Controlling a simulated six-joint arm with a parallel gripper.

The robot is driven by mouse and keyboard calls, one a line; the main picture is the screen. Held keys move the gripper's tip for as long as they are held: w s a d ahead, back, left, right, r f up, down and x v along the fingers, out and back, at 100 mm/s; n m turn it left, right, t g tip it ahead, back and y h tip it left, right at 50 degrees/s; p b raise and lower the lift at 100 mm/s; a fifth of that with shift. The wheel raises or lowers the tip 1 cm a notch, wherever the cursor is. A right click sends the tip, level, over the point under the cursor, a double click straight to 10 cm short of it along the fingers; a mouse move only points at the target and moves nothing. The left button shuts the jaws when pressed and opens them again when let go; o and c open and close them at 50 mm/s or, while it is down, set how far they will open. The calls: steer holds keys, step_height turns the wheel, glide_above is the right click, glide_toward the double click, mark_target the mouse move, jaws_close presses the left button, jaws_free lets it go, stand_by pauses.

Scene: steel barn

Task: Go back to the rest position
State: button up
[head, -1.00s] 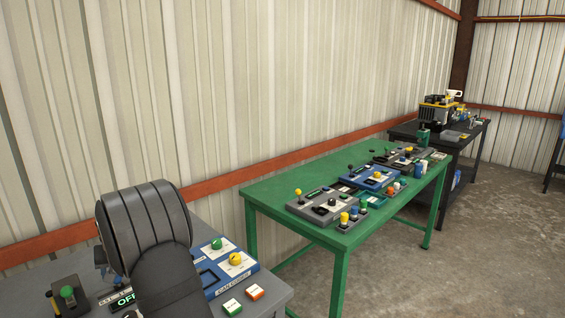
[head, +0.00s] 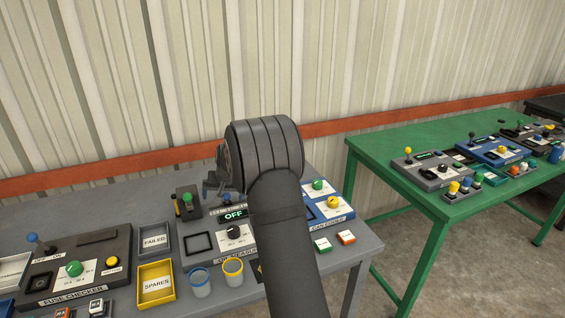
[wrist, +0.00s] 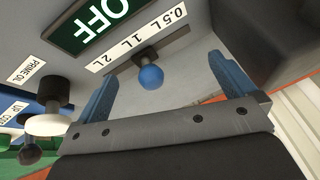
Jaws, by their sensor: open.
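My gripper (wrist: 165,92) is open in the wrist view, with its two blue fingers apart and nothing between them. Beyond the fingers a blue ball knob (wrist: 150,78) shows, apart from them, beside a panel labelled 0.5L 1L 2L and a dark OFF display (wrist: 98,20). In the head view my arm rises from the bottom middle over the grey table (head: 345,250). The arm hides part of the oil measure panel (head: 228,243) and most of my gripper.
On the grey table stand a fuse checker (head: 75,262), grey FAILED tray (head: 154,240), yellow SPARES tray (head: 156,283), two cups (head: 232,270) and a blue can coder (head: 330,211). A green table (head: 400,150) with several panels is at the right. Bare floor lies between the tables.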

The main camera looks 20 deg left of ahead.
steer(key=d+r+m+g, duration=0.1)
steer(key=d+r+m, duration=0.3)
steer(key=r+m, duration=0.35)
steer(key=d+r+m, duration=0.4)
steer(key=r+m, duration=0.3)
steer(key=r, duration=0.1)
steer(key=s+x, duration=0.1)
steer(key=x, duration=0.8)
steer(key=shift+a, duration=0.4)
steer(key=shift+f, duration=0.1)
steer(key=w+v, duration=0.1)
steer(key=v, duration=0.8)
steer(key=shift+s+d+r, duration=0.35)
steer(key=shift+d, duration=0.1)
steer(key=s+d+r+g+h, duration=0.15)
steer(key=s+d, duration=0.25)
steer(key=d, duration=0.6)
steer(key=s+d+r+h, duration=0.1)
steer(key=s+d+h, duration=0.3)
steer(key=d, duration=0.6)
step_height(320, 180, down, 10)
steer(key=y, duration=0.1)
steer(key=shift+s+m, duration=0.35)
steer(key=shift+s, duration=0.1)
